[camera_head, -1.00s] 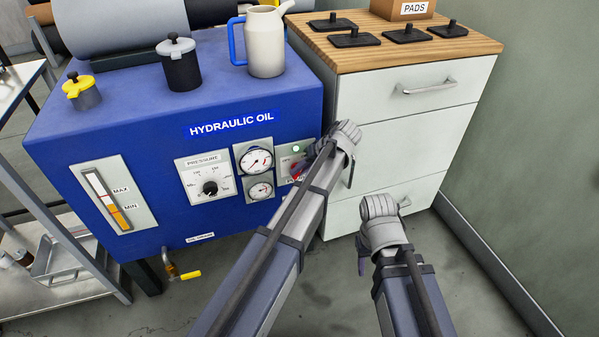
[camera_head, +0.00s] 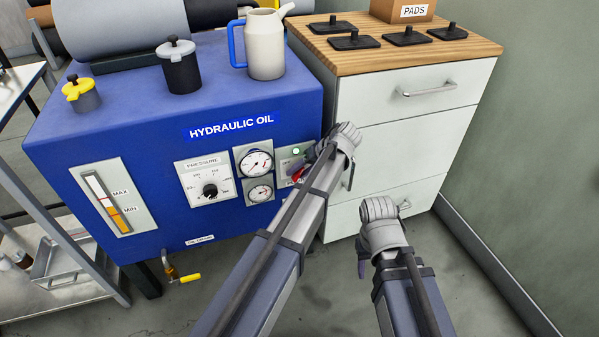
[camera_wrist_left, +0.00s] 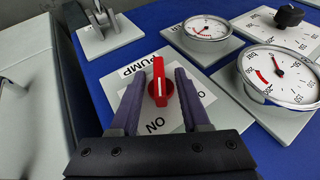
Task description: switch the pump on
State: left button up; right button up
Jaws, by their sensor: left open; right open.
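The pump switch is a red knob (camera_wrist_left: 158,82) with a white line, on a pale plate (camera_wrist_left: 225,112) marked PUMP. The line runs nearly upright in the left wrist view. An ON label is below the knob; another label at right is partly hidden by a finger. My left gripper (camera_wrist_left: 158,98) is open, its fingers on either side of the knob; I cannot tell whether they touch it. My right gripper (camera_head: 362,262) is open and empty, low before the drawers.
The blue hydraulic oil tank (camera_head: 150,165) carries two gauges (camera_head: 256,162) and a pressure dial (camera_head: 210,190) left of the switch. A white drawer cabinet (camera_head: 405,130) stands right of it. A yellow-handled drain valve (camera_head: 188,277) sticks out low at left. Floor at right is clear.

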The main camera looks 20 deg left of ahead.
aim_at(303, 168)
pick_arm(q)
jog(key=p+v, duration=0.6)
jog(key=v, duration=0.1)
jog(key=shift+r, duration=0.3)
jog(key=shift+d, duration=0.25)
